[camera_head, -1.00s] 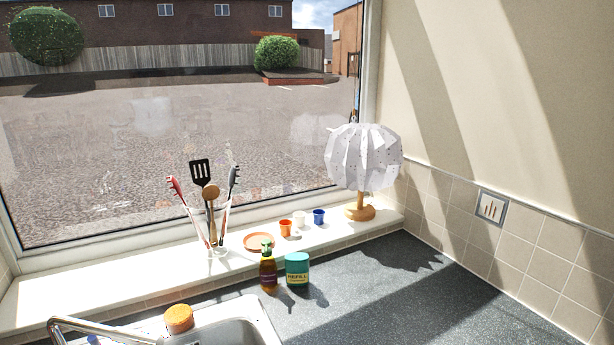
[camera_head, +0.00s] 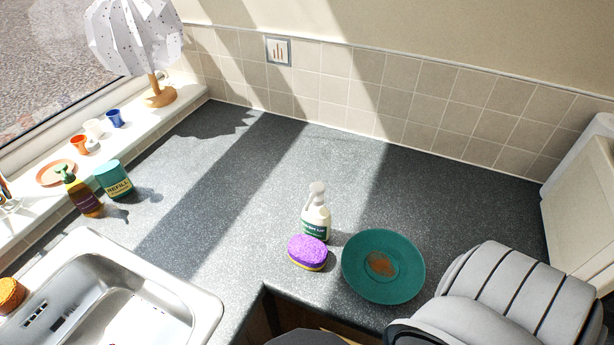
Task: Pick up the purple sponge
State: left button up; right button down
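The purple sponge (camera_head: 308,252) lies on the dark speckled counter (camera_head: 240,200), near its front edge by the inner corner. It has a purple top and a yellowish lower layer. A white spray bottle (camera_head: 316,213) stands just behind it. A green plate (camera_head: 384,266) with a brown patch in its middle lies close to its right.
A metal sink (camera_head: 110,290) is at the lower left. A soap bottle (camera_head: 80,192) and a teal refill container (camera_head: 115,180) stand behind it. The counter's middle is clear.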

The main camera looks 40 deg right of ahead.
aim_at(307, 252)
jog(key=u, duration=0.1)
jog(key=k, duration=0.2)
jog(key=z, duration=1.2)
